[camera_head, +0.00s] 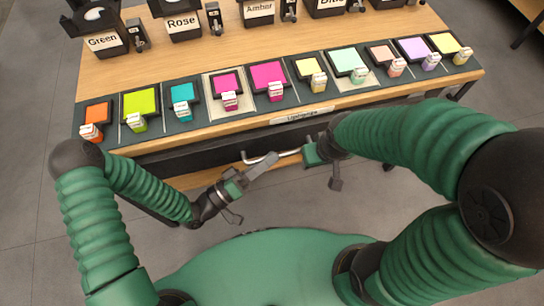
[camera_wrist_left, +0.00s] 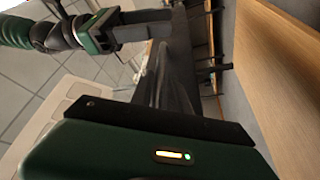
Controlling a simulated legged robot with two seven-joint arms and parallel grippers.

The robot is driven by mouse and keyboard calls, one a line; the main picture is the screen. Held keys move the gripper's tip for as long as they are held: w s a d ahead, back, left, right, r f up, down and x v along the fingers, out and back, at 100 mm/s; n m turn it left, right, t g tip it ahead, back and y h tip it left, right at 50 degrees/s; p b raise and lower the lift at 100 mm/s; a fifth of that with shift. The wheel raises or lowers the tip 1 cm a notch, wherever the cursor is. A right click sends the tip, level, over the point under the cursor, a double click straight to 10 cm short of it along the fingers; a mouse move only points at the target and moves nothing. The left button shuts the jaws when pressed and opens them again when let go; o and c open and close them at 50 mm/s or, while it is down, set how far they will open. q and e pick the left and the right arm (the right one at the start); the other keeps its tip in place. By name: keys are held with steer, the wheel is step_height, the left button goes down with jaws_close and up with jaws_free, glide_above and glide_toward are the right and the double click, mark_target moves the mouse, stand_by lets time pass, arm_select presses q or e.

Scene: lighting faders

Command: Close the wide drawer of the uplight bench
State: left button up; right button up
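The uplight bench (camera_head: 232,133) has a wooden top with a row of faders. Below its front edge runs a dark band (camera_head: 190,157), with a pale wood strip (camera_head: 195,180) showing under it. A silver bar handle (camera_head: 288,153) sits at the middle of the front. How far the wide drawer stands out cannot be told. My left gripper (camera_head: 262,166) is at the left part of the handle; contact is unclear. My right gripper (camera_head: 312,154) is near the handle's right end, partly hidden by its arm; it also shows in the left wrist view (camera_wrist_left: 142,30). Neither finger gap shows clearly.
Colored fader pads with small labelled tags, such as a magenta one (camera_head: 268,76), line the bench's front. Black lamp units with name cards, such as Rose (camera_head: 183,22), stand behind. Grey floor (camera_head: 40,200) is clear at the left.

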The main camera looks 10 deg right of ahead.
arm_select(q)
steer(key=shift+w+d+r, duration=0.15)
steer(key=shift+w+d, duration=0.1)
steer(key=shift+d, duration=0.4)
steer(key=shift+c, duration=0.4)
jaws_close()
stand_by(0.5)
